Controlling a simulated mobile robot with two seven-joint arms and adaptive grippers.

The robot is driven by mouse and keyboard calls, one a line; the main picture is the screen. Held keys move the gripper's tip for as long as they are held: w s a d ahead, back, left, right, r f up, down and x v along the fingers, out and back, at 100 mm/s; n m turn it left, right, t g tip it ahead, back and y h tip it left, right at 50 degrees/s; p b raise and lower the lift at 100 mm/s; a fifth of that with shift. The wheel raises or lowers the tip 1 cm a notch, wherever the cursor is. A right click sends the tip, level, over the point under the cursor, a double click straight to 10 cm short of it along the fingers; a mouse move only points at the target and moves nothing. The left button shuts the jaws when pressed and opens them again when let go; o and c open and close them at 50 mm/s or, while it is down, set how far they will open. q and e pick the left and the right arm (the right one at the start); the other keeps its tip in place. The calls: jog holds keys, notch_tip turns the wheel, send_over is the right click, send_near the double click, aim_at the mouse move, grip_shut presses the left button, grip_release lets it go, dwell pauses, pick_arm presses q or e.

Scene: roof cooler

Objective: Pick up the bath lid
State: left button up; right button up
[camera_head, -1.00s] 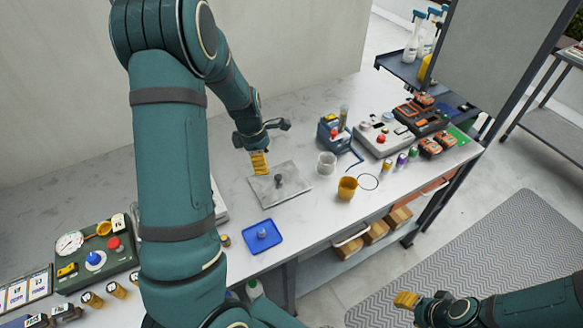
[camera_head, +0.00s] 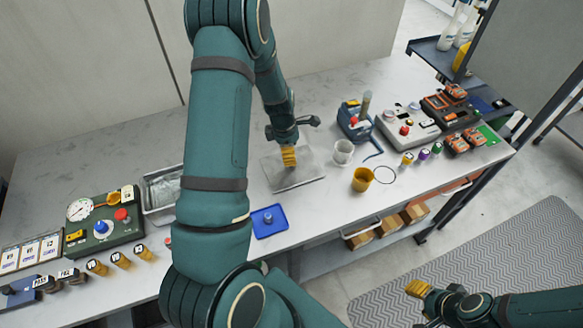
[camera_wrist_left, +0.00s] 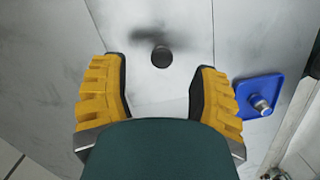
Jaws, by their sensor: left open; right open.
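The bath lid (camera_head: 300,179) is a flat grey metal plate lying on the bench, with a dark round knob in its middle. My left gripper (camera_head: 288,157) is over the lid, open and empty, and hides the knob in the head view. In the left wrist view, the lid (camera_wrist_left: 187,85) lies below my left gripper (camera_wrist_left: 158,90). The knob (camera_wrist_left: 161,56) shows between the lines of the two yellow fingers, a little beyond their tips, and apart from both. My right gripper (camera_head: 418,289) is open at the lower right, away from the bench, over the floor.
A metal bath (camera_head: 160,187) is partly hidden behind my left arm. A blue tray (camera_head: 280,227) with a small metal piece sits in front of the lid. A clear beaker (camera_head: 343,152) and a yellow cup (camera_head: 362,181) stand to its right. The bench behind the lid is clear.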

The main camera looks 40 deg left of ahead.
pick_arm(q)
jog(key=f, duration=0.5)
jog(key=shift+d, duration=0.25)
jog(key=shift+r, duration=0.1)
grip_shut()
